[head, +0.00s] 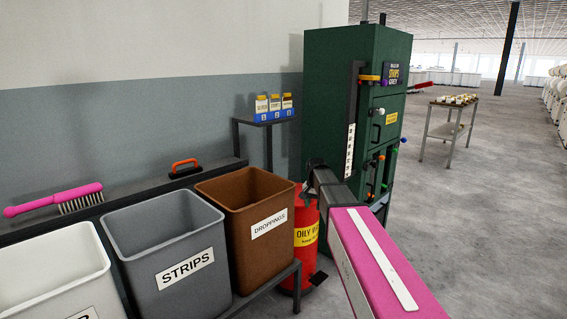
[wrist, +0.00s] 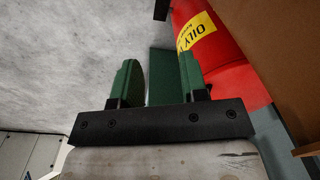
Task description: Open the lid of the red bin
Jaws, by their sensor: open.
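The red bin (head: 305,220) stands on the floor right of the brown bin in the head view. It has a yellow label reading "OILY W…", cut off by my pink arm. The brown bin and my arm hide parts of it, and its lid cannot be made out clearly. A black pedal-like piece (head: 318,278) shows at its foot. In the wrist view the red bin (wrist: 212,62) fills the upper right, tilted in the picture. My gripper (wrist: 158,65) has green fingers, spread apart with nothing held. The bin is just right of the right finger, with no clear contact.
A brown droppings bin (head: 234,246), a grey strips bin (head: 141,266) and a white bin (head: 45,291) stand in a row at left. A pink brush (head: 55,199) lies on the ledge behind. A green cabinet (head: 335,105) stands behind the red bin.

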